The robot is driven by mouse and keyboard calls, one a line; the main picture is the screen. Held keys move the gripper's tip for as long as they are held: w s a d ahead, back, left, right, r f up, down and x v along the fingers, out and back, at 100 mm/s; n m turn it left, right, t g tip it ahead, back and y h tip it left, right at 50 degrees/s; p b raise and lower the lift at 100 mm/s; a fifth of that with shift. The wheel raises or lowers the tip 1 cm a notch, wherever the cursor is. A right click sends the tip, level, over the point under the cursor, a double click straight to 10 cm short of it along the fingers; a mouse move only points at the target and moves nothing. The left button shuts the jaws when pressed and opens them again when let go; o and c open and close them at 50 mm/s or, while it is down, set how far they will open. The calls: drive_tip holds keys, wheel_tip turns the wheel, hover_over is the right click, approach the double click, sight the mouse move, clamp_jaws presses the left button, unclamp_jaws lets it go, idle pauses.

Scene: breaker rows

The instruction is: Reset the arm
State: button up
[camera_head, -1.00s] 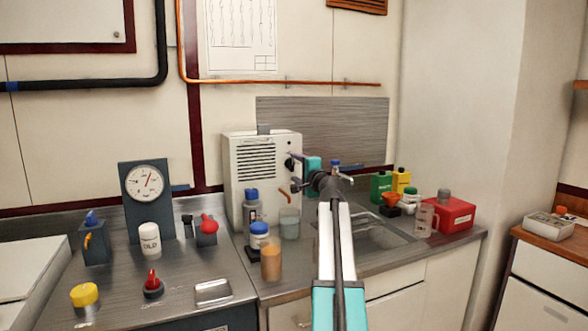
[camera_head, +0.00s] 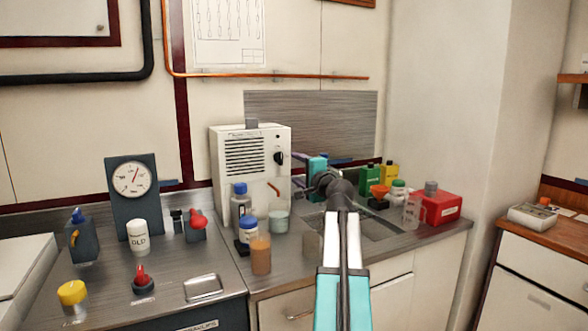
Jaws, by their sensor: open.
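My arm (camera_head: 343,255) reaches from the bottom of the view up over the counter, its white and teal links pointing away from me. My gripper (camera_head: 299,156) is at its far end, beside a teal wrist block, and points left toward the white vented box (camera_head: 249,175). The fingers are small and partly hidden by the wrist. I see nothing held between them. The box's black knob (camera_head: 279,157) shows just left of the fingers. I cannot tell whether they touch the box.
A sink (camera_head: 375,226) lies beneath and right of the arm. Bottles, an amber jar (camera_head: 261,255) and a clear beaker (camera_head: 278,221) stand left of it. A red box (camera_head: 441,208) and bottles stand right. A gauge (camera_head: 134,179) and red-handled switches (camera_head: 142,280) are at left.

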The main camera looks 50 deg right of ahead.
drive_tip(key=shift+s+a, duration=0.1)
drive_tip(key=shift+s, duration=0.15)
drive_tip(key=shift+r, duration=0.1)
idle(0.4)
